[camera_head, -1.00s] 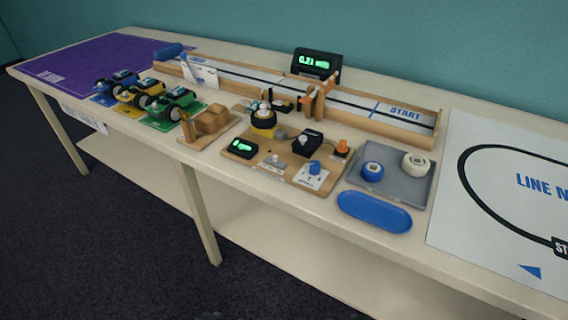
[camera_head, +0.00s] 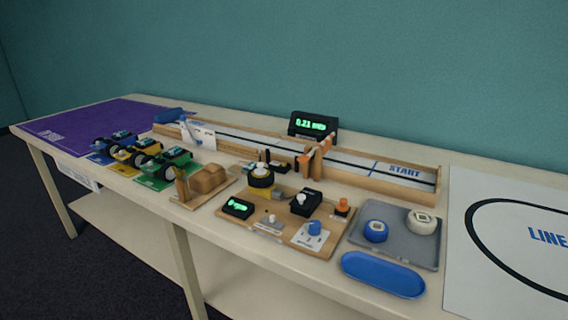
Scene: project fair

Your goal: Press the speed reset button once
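A black display box (camera_head: 313,126) with green digits, which seem to read 0.21 and a unit, stands behind the wooden test track (camera_head: 405,187). In front of the track a wooden board (camera_head: 320,246) carries a small green-lit display (camera_head: 237,207), a black box with a white knob (camera_head: 305,203), a blue knob (camera_head: 314,228), a small white switch (camera_head: 271,218) and an orange button (camera_head: 343,205). A wooden gate (camera_head: 314,157) stands across the track. I cannot tell from labels which control is the speed reset button. Neither gripper is in view.
Three small cars in blue, yellow and green (camera_head: 166,163) stand at the left on coloured mats. A grey tray (camera_head: 405,248) holds a blue and a white round item. A blue oval dish (camera_head: 382,275) lies at the front edge. A line-track sheet (camera_head: 470,270) covers the right end.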

